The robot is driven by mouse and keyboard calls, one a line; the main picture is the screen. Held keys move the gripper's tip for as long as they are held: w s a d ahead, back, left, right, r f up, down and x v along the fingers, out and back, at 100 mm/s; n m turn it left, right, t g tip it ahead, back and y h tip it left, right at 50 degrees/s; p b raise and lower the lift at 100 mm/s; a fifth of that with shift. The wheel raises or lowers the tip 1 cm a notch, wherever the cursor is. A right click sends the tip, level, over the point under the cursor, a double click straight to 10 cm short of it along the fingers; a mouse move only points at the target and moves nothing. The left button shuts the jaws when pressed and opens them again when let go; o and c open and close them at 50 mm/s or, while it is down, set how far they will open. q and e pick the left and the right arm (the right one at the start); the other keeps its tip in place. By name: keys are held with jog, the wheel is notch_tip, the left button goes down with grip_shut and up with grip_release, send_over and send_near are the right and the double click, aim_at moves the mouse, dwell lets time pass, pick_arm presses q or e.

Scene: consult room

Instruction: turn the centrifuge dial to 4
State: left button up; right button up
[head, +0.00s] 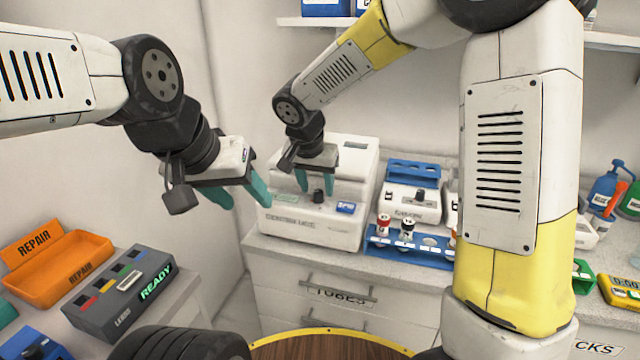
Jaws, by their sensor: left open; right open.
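The white centrifuge (345,232) stands on the counter at the back wall, its lettered front facing me. Its dark dial (318,196) is on the sloping front panel; the number it points to is too small to read. My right gripper (317,184) is open, pointing down at the panel, its teal fingers to either side of and just above the dial. I cannot tell whether they touch it. My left gripper (238,195) is open and empty, to the left of the centrifuge and nearer to me.
A blue rack (420,256) with capped tubes and a second white device (412,203) stand right of the centrifuge. My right arm covers part of the counter there. An orange tray (62,262) and a grey box marked READY (118,312) sit at the lower left.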

jog(key=shift+x, duration=0.95)
grip_shut()
jog(key=shift+n+y, duration=0.3)
jog(key=shift+n, duration=0.5)
grip_release()
jog(key=v, duration=0.7)
jog(key=shift+s+r, duration=0.2)
jog(key=shift+r, duration=0.15)
